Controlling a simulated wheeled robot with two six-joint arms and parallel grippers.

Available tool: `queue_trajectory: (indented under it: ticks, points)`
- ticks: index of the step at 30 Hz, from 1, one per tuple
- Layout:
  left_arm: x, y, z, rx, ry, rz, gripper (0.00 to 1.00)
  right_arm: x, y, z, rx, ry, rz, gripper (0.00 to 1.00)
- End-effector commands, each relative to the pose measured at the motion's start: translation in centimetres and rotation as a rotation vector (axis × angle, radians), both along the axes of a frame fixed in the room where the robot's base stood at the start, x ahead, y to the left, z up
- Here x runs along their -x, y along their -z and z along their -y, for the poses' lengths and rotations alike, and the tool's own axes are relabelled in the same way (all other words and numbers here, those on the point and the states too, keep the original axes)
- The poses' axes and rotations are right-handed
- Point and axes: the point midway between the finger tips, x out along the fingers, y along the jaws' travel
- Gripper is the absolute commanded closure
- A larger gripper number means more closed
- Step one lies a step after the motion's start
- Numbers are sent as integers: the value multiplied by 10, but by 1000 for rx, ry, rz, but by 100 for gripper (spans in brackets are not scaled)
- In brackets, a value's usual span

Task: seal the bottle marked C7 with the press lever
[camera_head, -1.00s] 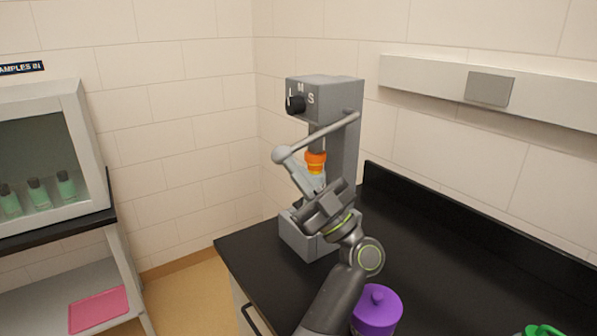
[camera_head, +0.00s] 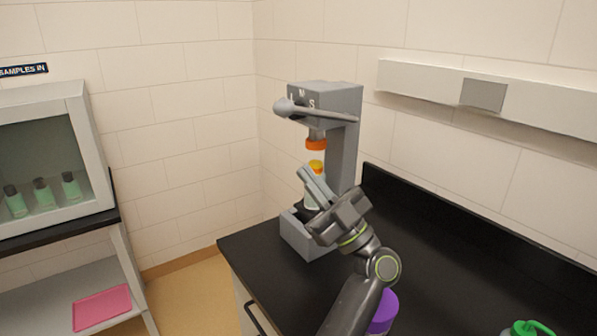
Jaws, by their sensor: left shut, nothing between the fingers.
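The grey press (camera_head: 348,150) stands on the black bench. Its lever (camera_head: 325,113) is raised and lies nearly level, with the ball knob (camera_head: 282,107) at the left. The orange press head (camera_head: 316,143) is above a bottle (camera_head: 311,201) with a yellow-orange cap (camera_head: 316,168), and a gap shows between them. The bottle stands upright on the press base (camera_head: 297,236), partly hidden by my left gripper. No C7 mark can be read on it. My left gripper (camera_head: 304,174) is shut and empty, in front of the bottle and below the lever. My right gripper is not in view.
A purple lidded jar (camera_head: 385,312) stands behind my left arm, and a green-topped container (camera_head: 527,329) is at the lower right. A cabinet (camera_head: 95,150) at left holds several green bottles (camera_head: 72,187). A pink tray (camera_head: 102,307) lies on the shelf below.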

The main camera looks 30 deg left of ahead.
Motion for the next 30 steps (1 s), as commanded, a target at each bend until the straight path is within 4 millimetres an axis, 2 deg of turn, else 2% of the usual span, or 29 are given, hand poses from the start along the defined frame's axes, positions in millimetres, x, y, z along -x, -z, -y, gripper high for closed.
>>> queue_trajectory:
  ticks: [1, 9, 15, 30]
  points:
    - [1, 15, 8, 3, 2, -2, 100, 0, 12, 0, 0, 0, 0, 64]
    - [6, 43, 37, 1, 0, 0, 100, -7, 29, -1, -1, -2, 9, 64]
    - [8, 48, 44, 0, -2, 3, 100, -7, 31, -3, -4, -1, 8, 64]
    - [8, 47, 44, -1, -2, 4, 100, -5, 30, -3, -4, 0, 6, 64]
